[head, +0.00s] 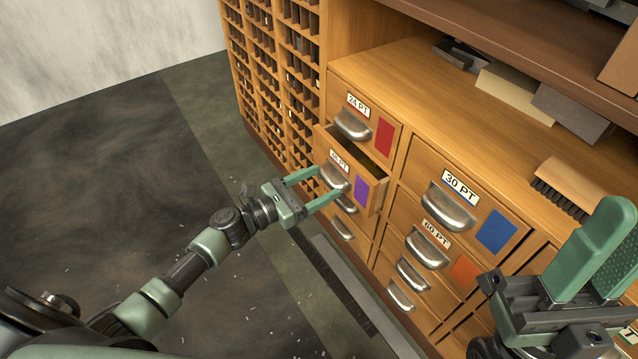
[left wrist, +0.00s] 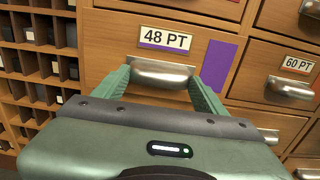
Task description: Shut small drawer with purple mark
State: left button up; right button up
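The small wooden drawer (head: 353,172) with the purple mark (head: 361,191) is labelled 48 PT and stands partly pulled out of the cabinet, its inside showing from above. In the left wrist view its front (left wrist: 108,45), metal cup handle (left wrist: 160,73) and purple mark (left wrist: 218,66) show close up. My left gripper (head: 329,182) is open, with its fingers pointing at the drawer front on either side of the handle. Whether the fingertips touch the front, I cannot tell. My right gripper (head: 597,235) is at the lower right, away from the drawer; its finger gap is unclear.
Above is the drawer with the red mark (head: 384,136), shut. To the right are shut drawers with blue (head: 496,231) and orange (head: 463,271) marks. A brush (head: 566,185) and blocks lie on the cabinet top. A pigeonhole rack (head: 268,70) stands left. The floor at left is clear.

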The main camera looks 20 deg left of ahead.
pick_arm(q)
grip_shut()
jog(key=x, duration=0.4)
jog(key=shift+w+d, duration=0.1)
jog(key=shift+w, duration=0.05)
jog(key=shift+r, duration=0.1)
jog(key=shift+o, duration=1.8)
grip_release()
jog(key=shift+d, duration=0.1)
